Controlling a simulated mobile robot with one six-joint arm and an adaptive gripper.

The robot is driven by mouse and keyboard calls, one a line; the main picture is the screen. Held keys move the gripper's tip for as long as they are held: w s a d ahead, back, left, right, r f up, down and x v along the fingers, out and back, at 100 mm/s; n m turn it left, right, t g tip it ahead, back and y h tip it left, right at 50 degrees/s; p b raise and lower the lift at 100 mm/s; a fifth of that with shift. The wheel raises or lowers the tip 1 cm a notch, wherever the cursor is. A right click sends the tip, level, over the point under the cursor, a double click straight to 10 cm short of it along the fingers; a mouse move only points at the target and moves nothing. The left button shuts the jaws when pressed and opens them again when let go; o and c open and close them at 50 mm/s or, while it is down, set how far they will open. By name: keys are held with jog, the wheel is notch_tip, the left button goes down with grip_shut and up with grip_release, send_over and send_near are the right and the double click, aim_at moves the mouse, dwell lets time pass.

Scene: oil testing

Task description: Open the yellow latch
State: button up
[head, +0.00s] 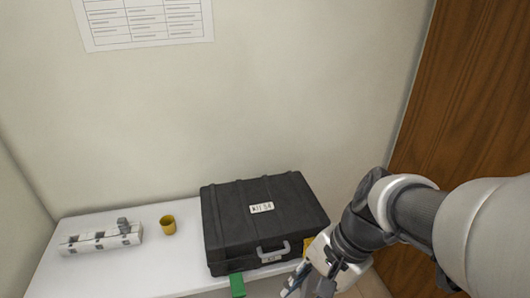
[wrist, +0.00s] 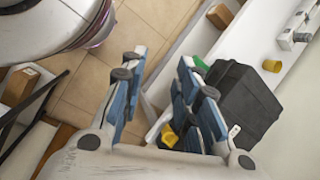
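A closed black case (head: 262,215) with a grey handle (head: 272,254) lies on the white table. Its yellow latch (head: 307,243) shows at the right front, partly hidden by my arm. A green latch (head: 237,285) shows at the left front. In the wrist view the yellow latch (wrist: 168,136) lies beyond my gripper, partly behind one finger, and the green latch (wrist: 201,63) is at the case's other end. My gripper (wrist: 160,72) is open and empty, in front of the case's right front corner. Its fingers appear apart from the yellow latch.
A yellow cup (head: 168,224) and a white-and-grey device (head: 100,238) stand on the table (head: 140,275), left of the case. The wall is behind. A wooden door-like panel (head: 460,110) is at the right. Tiled floor (wrist: 105,60) lies in front of the table.

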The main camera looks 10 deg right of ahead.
jog(key=w+d+f+m+t+y, duration=0.65)
jog(key=d+f+m, duration=0.4)
jog(key=m, duration=1.15)
jog(key=d+f+m+t+h, duration=0.4)
jog(key=d+f+m+t, duration=0.45)
jog(key=d+m, duration=0.6)
jog(key=w+a+f+g+b, duration=0.1)
jog(key=w+a+f+b, duration=0.1)
jog(key=w+a, duration=0.2)
jog(key=w+a+f+m+b, duration=0.1)
jog(key=w+a+f, duration=0.2)
jog(key=w, duration=0.8)
jog(key=shift+w+a+f+g+b, duration=0.15)
jog(key=shift+a+g+b, duration=0.25)
jog(key=shift+a, duration=0.65)
grip_shut()
